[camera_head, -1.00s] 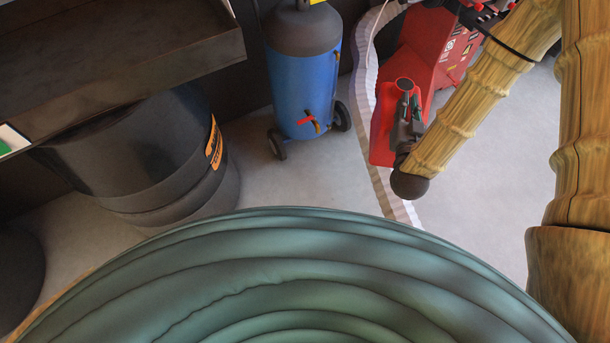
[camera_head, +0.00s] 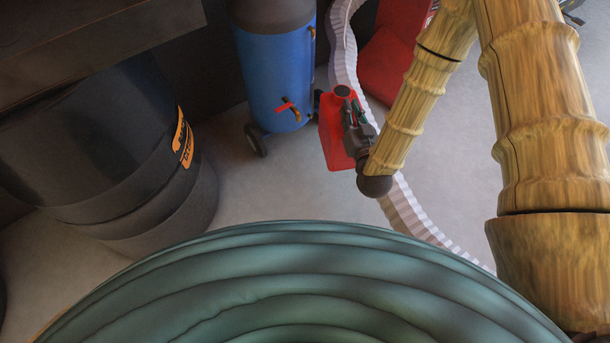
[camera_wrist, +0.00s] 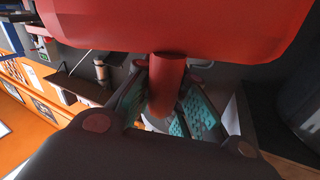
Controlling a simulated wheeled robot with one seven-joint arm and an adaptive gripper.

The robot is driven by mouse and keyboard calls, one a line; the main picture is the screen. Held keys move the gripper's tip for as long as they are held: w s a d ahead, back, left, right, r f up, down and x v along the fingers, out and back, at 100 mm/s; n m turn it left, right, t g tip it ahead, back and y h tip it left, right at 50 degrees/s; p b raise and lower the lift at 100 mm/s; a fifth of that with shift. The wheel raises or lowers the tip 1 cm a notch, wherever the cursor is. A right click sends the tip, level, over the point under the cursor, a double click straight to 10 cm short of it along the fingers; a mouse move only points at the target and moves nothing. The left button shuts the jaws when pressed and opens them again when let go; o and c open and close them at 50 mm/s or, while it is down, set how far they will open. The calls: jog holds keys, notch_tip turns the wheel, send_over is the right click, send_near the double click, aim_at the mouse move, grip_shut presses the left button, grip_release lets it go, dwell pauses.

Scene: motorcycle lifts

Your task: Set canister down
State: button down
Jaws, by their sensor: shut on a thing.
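The red canister (camera_head: 335,133) hangs from my gripper (camera_head: 355,125) in the head view, near the middle of the picture. It appears to be above the grey floor, though the gap under it is hard to judge. In the wrist view the red canister (camera_wrist: 190,25) fills the top, and its round red neck or handle (camera_wrist: 166,85) lies between the two teal-padded fingers of my gripper (camera_wrist: 165,105). The fingers are closed around that part. The canister's far side is hidden.
A blue wheeled tank (camera_head: 275,75) stands just behind and left of the canister. A black drum (camera_head: 120,140) stands at left under a dark shelf (camera_head: 100,40). A white ribbed hose (camera_head: 410,215) runs along the floor behind the canister. Grey floor (camera_head: 235,185) is clear between drum and canister.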

jog(key=a+f+n+g+y+b, duration=0.1)
jog(key=a+f+n+y+b, duration=0.1)
jog(key=a+f+b, duration=0.55)
jog(key=s+a+f+n+g+y+b, duration=0.1)
jog(key=a+f+y+b, duration=0.15)
jog(key=f+b, duration=0.95)
jog(key=a+f+n+g+y+b, duration=0.15)
jog(key=a+f+b, duration=0.3)
jog(key=f, duration=0.95)
jog(key=w+d+f+b, duration=0.2)
jog(key=w+b, duration=0.3)
jog(key=w, duration=0.2)
jog(key=w+d+f+b, duration=0.1)
jog(key=w+f+b, duration=0.1)
jog(key=w+b, duration=0.3)
jog(key=shift+w+d+f+y+b, duration=0.35)
jog(key=shift+w+d+y, duration=0.05)
jog(key=shift+w, duration=1.3)
jog(key=shift+f+t, duration=0.15)
jog(key=shift+t, duration=0.1)
jog(key=c, duration=1.5)
grip_release()
jog(key=shift+f, duration=0.1)
jog(key=p+v, duration=0.6)
jog(key=v, duration=0.6)
